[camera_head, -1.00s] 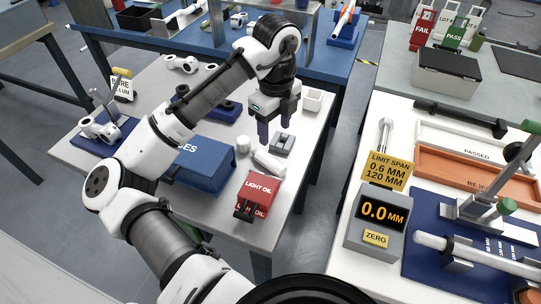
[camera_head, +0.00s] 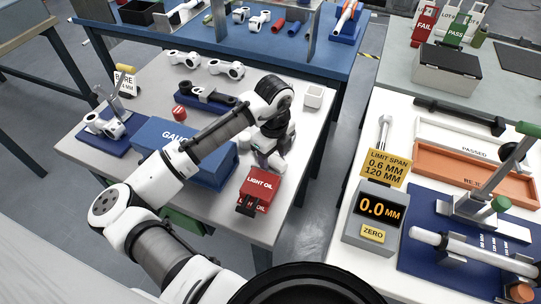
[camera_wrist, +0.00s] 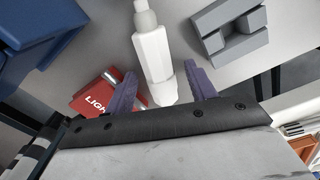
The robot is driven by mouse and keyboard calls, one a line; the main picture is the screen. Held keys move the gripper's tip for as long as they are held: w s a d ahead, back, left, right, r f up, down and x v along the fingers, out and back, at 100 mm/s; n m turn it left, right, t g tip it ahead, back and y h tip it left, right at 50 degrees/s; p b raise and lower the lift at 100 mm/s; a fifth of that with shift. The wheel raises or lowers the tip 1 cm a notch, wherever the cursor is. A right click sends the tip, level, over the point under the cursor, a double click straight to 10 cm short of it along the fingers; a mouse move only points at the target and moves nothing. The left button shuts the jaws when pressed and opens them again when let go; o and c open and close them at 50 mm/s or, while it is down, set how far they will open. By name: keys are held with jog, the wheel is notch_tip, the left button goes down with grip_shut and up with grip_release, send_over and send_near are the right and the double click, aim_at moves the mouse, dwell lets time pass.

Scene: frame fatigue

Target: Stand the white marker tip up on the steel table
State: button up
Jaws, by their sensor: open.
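The white marker (camera_wrist: 153,55) lies on the steel table (camera_head: 232,232), its narrower end at the top of the wrist view and its wider body toward my gripper. My gripper (camera_wrist: 161,88) is open, with one purple finger on each side of the marker's near end. Small gaps seem to show between fingers and marker; whether either finger touches it, I cannot tell. In the head view my gripper (camera_head: 268,157) is low over the table behind the red light oil box, and the arm hides most of the marker.
The red light oil box (camera_head: 259,188) stands close by my gripper; it also shows in the wrist view (camera_wrist: 92,101). A grey slotted block (camera_wrist: 229,31) sits right of the marker. A blue gauge box (camera_head: 160,139) is to the left. The table's right edge is near.

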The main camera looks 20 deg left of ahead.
aim_at(273, 157)
jog(key=c, duration=1.1)
jog(key=shift+c, duration=0.2)
jog(key=shift+r, duration=0.1)
notch_tip(273, 157, up, 20)
jog(key=b, duration=0.1)
jog(key=shift+b, duration=0.35)
jog(key=o, duration=0.4)
jog(key=shift+c, duration=0.2)
grip_shut()
